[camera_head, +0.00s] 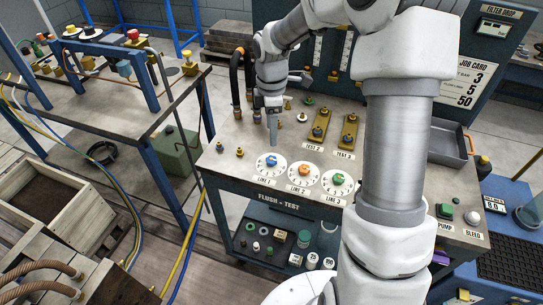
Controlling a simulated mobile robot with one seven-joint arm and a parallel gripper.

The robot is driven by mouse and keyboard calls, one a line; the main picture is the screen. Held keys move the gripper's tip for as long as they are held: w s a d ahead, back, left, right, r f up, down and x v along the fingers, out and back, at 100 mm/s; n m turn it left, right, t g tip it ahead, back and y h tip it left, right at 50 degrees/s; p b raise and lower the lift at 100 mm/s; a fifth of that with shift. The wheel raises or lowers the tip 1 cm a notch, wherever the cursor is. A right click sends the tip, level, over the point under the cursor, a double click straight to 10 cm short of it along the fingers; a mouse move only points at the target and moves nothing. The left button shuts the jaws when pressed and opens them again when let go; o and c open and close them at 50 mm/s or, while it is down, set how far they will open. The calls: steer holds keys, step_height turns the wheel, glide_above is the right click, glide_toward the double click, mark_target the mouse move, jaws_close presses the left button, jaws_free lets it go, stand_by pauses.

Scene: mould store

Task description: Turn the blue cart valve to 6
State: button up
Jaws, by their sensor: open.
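The blue valve knob (271,160) sits on a round white numbered dial (264,168) labelled LINE 1, at the front left of the flush-test cart top (240,180). The dial numbers are too small for me to read, and so is the knob's setting. My gripper (273,140) points down just behind and above the blue knob, apart from it as far as I can tell. It is open and holds nothing visible.
An orange knob (304,171) on the LINE 2 dial and a green knob (338,179) on the LINE 3 dial stand to the right. Brass blocks (319,124) stand behind. My arm crosses the cart's right side. A grey tray (450,143) lies at right.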

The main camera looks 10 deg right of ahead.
mark_target(272, 159)
step_height(272, 159, down, 11)
steer(key=shift+r+b, duration=0.1)
steer(key=shift+b, duration=0.4)
jaws_close()
